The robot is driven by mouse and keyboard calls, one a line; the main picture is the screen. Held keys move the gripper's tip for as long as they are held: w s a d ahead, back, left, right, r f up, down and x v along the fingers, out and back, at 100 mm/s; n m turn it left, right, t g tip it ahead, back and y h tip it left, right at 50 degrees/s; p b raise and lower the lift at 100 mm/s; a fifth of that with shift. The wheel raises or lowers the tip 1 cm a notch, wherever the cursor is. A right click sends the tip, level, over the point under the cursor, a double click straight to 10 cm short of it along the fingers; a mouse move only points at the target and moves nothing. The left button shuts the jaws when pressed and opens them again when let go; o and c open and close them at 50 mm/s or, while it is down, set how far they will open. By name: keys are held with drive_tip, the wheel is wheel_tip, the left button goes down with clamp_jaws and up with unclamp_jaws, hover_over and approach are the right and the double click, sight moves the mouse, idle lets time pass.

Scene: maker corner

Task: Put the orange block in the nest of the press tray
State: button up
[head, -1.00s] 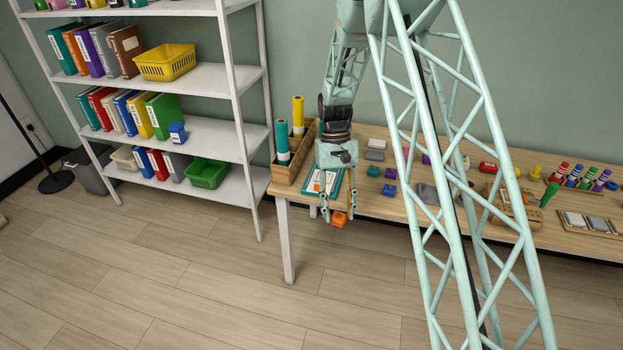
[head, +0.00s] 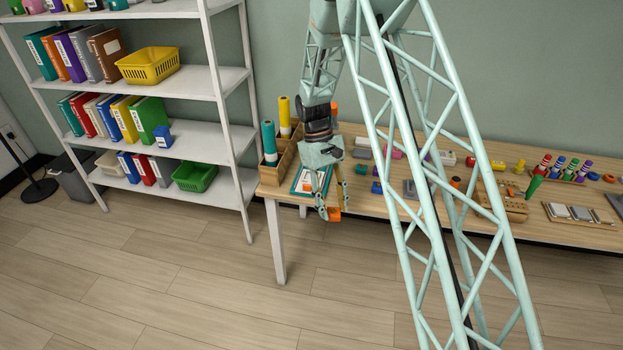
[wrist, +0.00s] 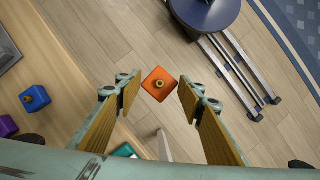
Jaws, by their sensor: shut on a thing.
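The orange block (head: 334,214) is held at the tips of my gripper (head: 331,207), low by the front edge of the table near its left end. In the wrist view the orange block (wrist: 160,84) sits between the two fingertips of my gripper (wrist: 161,88), a small round knob on its face, with floor below it. A flat grey plate (head: 411,188) lies on the table to the right, partly behind my arm's lattice. I cannot tell whether it is the press tray, and no nest is clear.
A blue block (head: 376,187) and a teal block (head: 361,169) stand right of my gripper. The blue block (wrist: 36,98) and a purple block (wrist: 6,126) show in the wrist view. A wooden organizer (head: 274,177) stands at the table's left end. A stool (wrist: 205,12) stands on the floor.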

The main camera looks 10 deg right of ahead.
drive_tip(key=w+d+r+n+t+h, duration=0.1)
drive_tip(key=w+n, duration=0.3)
drive_tip(key=n, duration=0.4)
drive_tip(key=w+d+r+n+t+h, duration=0.1)
drive_tip(key=w+n+t, duration=0.3)
drive_tip(key=n, duration=0.4)
drive_tip(key=shift+w+d+r+h, duration=0.35)
drive_tip(key=shift+d+h, duration=0.15)
drive_tip(key=shift+d, duration=0.1)
drive_tip(key=w+a, duration=0.1)
drive_tip(key=w, duration=0.3)
drive_tip(key=w+a+f, duration=0.1)
drive_tip(key=w+a, duration=0.1)
drive_tip(key=w, duration=0.3)
drive_tip(key=w+a, duration=0.2)
drive_tip(key=w, duration=0.3)
drive_tip(key=shift+w+a+f, duration=0.2)
drive_tip(key=shift+a+f, duration=0.05)
drive_tip(key=shift+w, duration=0.1)
drive_tip(key=shift+w+a, duration=0.1)
drive_tip(key=shift+w, duration=0.1)
drive_tip(key=shift+f+b, duration=0.6)
drive_tip(key=shift+f, duration=1.2)
